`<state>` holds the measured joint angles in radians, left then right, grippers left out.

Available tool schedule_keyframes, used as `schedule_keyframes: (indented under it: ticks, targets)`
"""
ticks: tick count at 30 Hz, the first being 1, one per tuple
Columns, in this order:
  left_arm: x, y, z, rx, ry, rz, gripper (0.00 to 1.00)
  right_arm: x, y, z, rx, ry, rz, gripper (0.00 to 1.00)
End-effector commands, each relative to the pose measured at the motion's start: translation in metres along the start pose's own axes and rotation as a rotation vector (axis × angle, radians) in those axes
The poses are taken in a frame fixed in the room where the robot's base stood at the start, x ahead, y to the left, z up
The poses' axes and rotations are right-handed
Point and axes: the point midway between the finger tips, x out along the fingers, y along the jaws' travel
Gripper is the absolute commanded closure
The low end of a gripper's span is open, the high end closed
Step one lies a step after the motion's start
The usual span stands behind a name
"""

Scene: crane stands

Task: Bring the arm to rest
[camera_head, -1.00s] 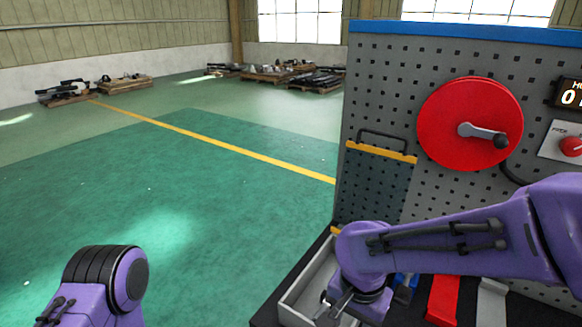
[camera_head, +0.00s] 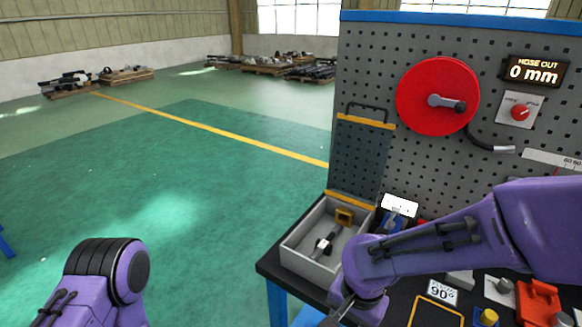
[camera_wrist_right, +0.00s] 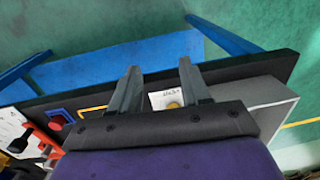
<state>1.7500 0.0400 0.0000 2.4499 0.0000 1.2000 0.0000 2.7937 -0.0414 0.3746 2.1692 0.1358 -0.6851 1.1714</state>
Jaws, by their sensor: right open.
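My purple right arm (camera_head: 425,240) reaches in from the right over the workbench. Its gripper (camera_head: 343,311) points down near the bench's front edge, beside the grey tray, partly cut off by the frame. In the right wrist view the two fingers of the gripper (camera_wrist_right: 160,70) are apart with nothing between them. Beyond them lie the dark bench edge (camera_wrist_right: 240,67) and the green floor. My left arm (camera_head: 105,275) shows at the lower left; its gripper is out of view.
A grey tray (camera_head: 290,258) holds a dark-and-silver part and a yellow piece. A pegboard (camera_head: 375,60) carries a red reel (camera_head: 437,95) and a display (camera_head: 535,72) reading "HOSE OUT 0 mm". A "90°" card (camera_head: 441,293) and orange part (camera_head: 537,302) lie on the bench. Open floor is left.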

Motion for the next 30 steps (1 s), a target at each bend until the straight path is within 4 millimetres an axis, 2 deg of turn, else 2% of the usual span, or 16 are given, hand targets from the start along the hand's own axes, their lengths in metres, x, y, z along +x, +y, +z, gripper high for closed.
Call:
schedule_keyframes:
  ticks: [5, 11, 14, 17, 19, 21, 24, 27, 30]
  targets:
    - [0.005, 0.001, 0.002, 0.000, 0.000, 0.000, 0.57, 0.046, 0.008, -0.002, 0.017, -0.021, -0.052, 0.53]
    - [0.013, 0.001, 0.005, 0.000, 0.000, 0.000, 0.57, 0.118, 0.034, -0.004, 0.047, -0.007, -0.116, 0.53]
    - [0.018, 0.002, 0.008, 0.000, 0.000, 0.000, 0.57, 0.164, 0.062, -0.003, 0.068, 0.031, -0.131, 0.53]
    - [0.025, 0.002, 0.011, 0.000, 0.000, 0.000, 0.57, 0.216, 0.111, 0.003, 0.081, 0.111, -0.111, 0.53]
    - [0.030, 0.003, 0.013, 0.000, 0.000, 0.000, 0.57, 0.247, 0.157, 0.010, 0.075, 0.191, -0.062, 0.53]
    - [0.034, 0.003, 0.014, 0.000, 0.000, 0.000, 0.57, 0.264, 0.201, 0.018, 0.054, 0.269, 0.002, 0.53]
    - [0.037, 0.003, 0.015, 0.000, 0.000, 0.000, 0.57, 0.273, 0.250, 0.027, 0.015, 0.355, 0.091, 0.53]
    - [0.038, 0.003, 0.016, 0.000, 0.000, 0.000, 0.57, 0.273, 0.276, 0.031, -0.014, 0.402, 0.145, 0.53]
    - [0.037, 0.003, 0.016, 0.000, 0.000, 0.000, 0.57, 0.271, 0.282, 0.031, -0.024, 0.420, 0.160, 0.53]
